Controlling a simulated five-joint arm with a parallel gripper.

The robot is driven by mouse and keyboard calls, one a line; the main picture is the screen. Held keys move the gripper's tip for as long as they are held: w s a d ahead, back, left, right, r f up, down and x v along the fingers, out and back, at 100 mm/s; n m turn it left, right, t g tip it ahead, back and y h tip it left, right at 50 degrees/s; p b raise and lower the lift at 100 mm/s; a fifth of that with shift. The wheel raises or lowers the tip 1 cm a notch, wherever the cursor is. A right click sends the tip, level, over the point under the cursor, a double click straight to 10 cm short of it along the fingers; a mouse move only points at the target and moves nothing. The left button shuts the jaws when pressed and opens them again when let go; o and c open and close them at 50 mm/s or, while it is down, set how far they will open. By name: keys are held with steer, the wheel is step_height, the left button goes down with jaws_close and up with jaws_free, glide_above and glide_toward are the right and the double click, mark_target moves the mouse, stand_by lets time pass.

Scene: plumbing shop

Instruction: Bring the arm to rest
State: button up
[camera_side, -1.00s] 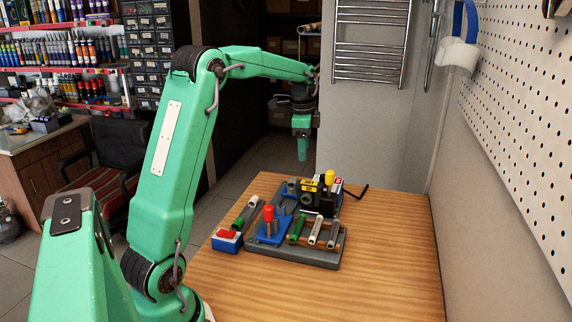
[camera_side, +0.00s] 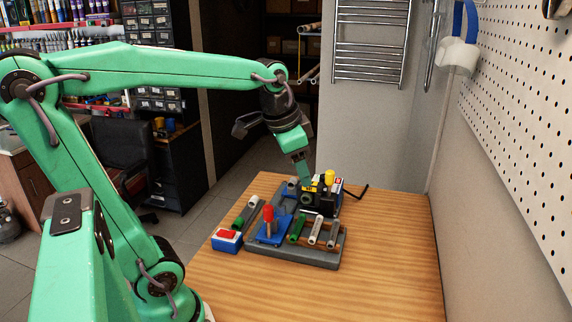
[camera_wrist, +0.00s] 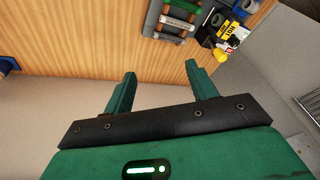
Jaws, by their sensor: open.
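My gripper (camera_side: 303,172) hangs from my green arm beyond the middle of the work table (camera_side: 390,270). In the side view its fingers point down and overlap the back of the grey tool board (camera_side: 325,262); I cannot tell the gap from there. In the wrist view the two green fingers of my gripper (camera_wrist: 160,73) stand apart with nothing between them. The table edge passes behind the fingertips, and the board's parts lie at the top, clear of them.
The board carries a black device with a yellow label (camera_side: 312,186), a blue stand with a red top (camera_side: 270,228) and several short pipes (camera_side: 315,230). A pegboard wall (camera_side: 520,120) bounds the right side. The front right table is clear.

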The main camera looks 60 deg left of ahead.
steer(key=s+d+f+n+t, duration=0.1)
steer(key=s+d+f+n, duration=0.1)
steer(key=s+d, duration=0.3)
steer(key=shift+s+d+f+n+t+h, duration=0.35)
steer(key=shift+s+f, duration=0.55)
steer(key=shift+s, duration=1.1)
